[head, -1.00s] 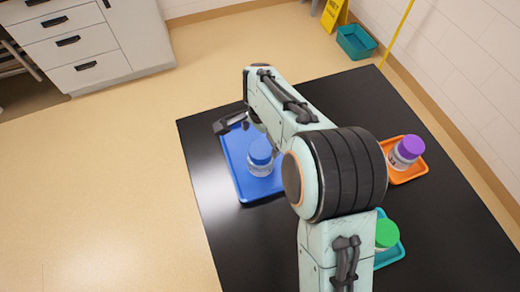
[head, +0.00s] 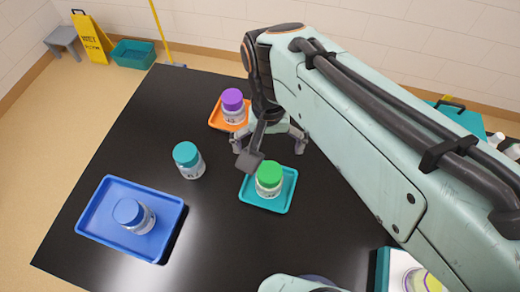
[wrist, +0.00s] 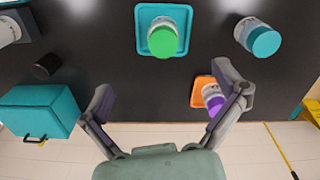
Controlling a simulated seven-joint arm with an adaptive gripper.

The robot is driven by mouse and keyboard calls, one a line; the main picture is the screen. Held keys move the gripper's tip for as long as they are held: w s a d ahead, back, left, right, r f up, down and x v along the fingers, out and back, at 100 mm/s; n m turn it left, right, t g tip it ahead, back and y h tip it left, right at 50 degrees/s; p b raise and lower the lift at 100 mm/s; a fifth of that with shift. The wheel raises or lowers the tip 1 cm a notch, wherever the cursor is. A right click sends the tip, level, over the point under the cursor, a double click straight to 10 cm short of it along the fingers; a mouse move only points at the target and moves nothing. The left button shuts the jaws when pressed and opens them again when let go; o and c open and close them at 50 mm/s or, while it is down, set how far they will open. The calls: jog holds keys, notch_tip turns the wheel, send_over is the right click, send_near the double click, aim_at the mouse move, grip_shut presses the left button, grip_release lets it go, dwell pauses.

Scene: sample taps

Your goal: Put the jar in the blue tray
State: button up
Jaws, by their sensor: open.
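A jar with a teal lid (head: 188,160) stands upright on the bare black table in the head view, right of the blue tray (head: 168,242). It also shows at the upper right of the wrist view (wrist: 262,40). The blue tray holds an upright jar with a blue lid (head: 132,214) and is not seen in the wrist view. My gripper (head: 270,140) is open and empty, between the orange and teal trays in the head view. In the wrist view its fingers (wrist: 164,92) are spread wide, with the teal-lidded jar beyond the right finger.
A green-lidded jar (head: 269,178) stands in a teal tray (head: 283,202). A purple-lidded jar (head: 232,103) stands in an orange tray (head: 216,121). A teal box (wrist: 40,108) is at the wrist view's left. Bare table lies between the blue tray and the teal-lidded jar.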

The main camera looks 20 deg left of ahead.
jog(key=s+d+f+m+y, duration=0.1)
jog(key=s+d, duration=0.9)
jog(key=d, duration=0.4)
jog(key=shift+s+f+m, duration=0.25)
jog(key=shift+f+m, duration=0.05)
jog(key=shift+f, duration=0.05)
